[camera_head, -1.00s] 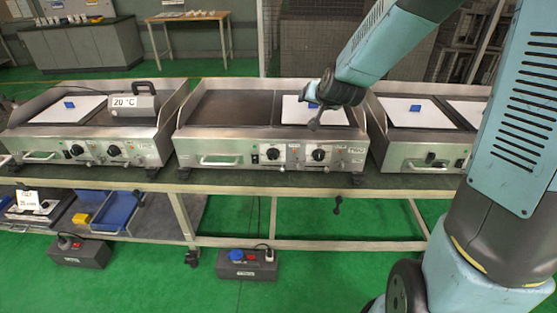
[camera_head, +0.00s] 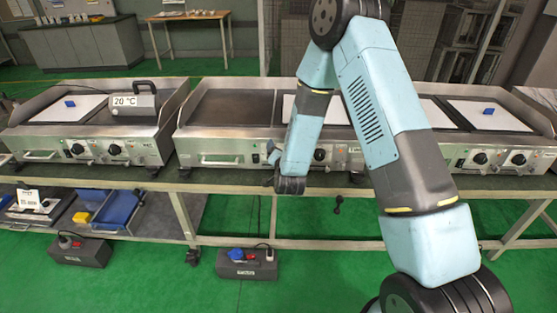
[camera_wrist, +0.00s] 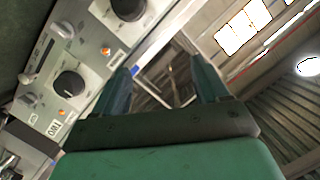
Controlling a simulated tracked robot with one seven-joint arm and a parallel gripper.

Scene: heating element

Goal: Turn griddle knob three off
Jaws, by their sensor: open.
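Several dark knobs sit on the front panels of three steel griddles. On the middle griddle (camera_head: 222,146), the right knob (camera_head: 319,154) shows beside my forearm, and my arm covers the left one. The right griddle has two knobs (camera_head: 480,158) (camera_head: 519,158), and the left griddle has two (camera_head: 77,149) (camera_head: 115,149). I cannot tell which knob is number three. In the wrist view one knob (camera_wrist: 69,83) sits left of my gripper (camera_wrist: 160,78), near a label that seems to read TWO. Another knob (camera_wrist: 128,8) is at the top edge. My gripper is open and empty, touching neither.
White sheets with blue pieces lie on the griddles. The bench edge (camera_head: 230,186) runs below the panels. A power box (camera_head: 246,264) sits on the green floor in front.

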